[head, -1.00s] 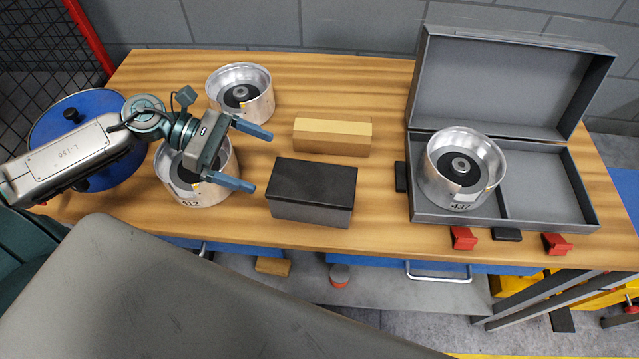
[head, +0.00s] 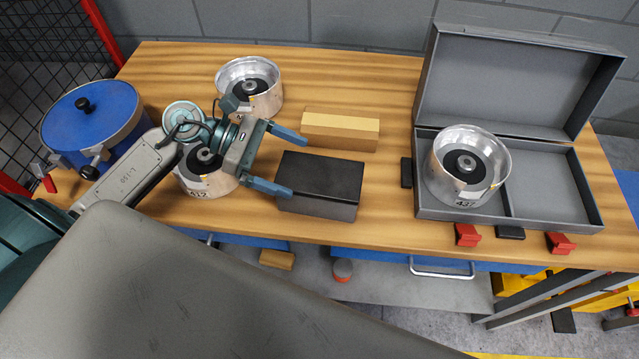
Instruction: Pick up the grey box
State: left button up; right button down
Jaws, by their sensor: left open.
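A dark grey box (head: 320,185) with a black top lies on the wooden table near its front edge, in the middle of the head view. My left gripper (head: 296,165) is open and empty at the left end of this box. One blue fingertip shows beyond the box's back left corner, the other over its left side near the front. I cannot tell whether the fingers touch it. My right gripper is not in view.
A tan block (head: 340,131) lies just behind the box. Metal drum 412 (head: 207,187) is partly under my left gripper; another drum (head: 262,103) stands behind. A blue pot (head: 95,118) is at left. An open grey case (head: 545,190) at right holds drum 437 (head: 467,165).

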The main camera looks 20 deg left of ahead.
aim_at(312, 173)
pick_arm(q)
jog(key=shift+w+d+f+p, duration=0.15)
jog(key=shift+d+p, duration=0.25)
jog(key=shift+d, duration=0.2)
jog(key=shift+w+d+f, duration=0.1)
jog(key=shift+d+f, duration=0.05)
jog(key=shift+d, duration=0.2)
jog(key=shift+p+x, duration=0.65)
jog(key=shift+x, duration=0.4)
jog(key=shift+d+f, duration=0.2)
jog(key=shift+f, duration=0.1)
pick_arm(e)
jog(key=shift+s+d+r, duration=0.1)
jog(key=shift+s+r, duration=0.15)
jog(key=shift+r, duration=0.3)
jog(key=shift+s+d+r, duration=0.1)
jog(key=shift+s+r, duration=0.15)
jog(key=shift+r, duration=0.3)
pick_arm(q)
jog(key=shift+c, duration=0.2)
jog(key=c, duration=1.5)
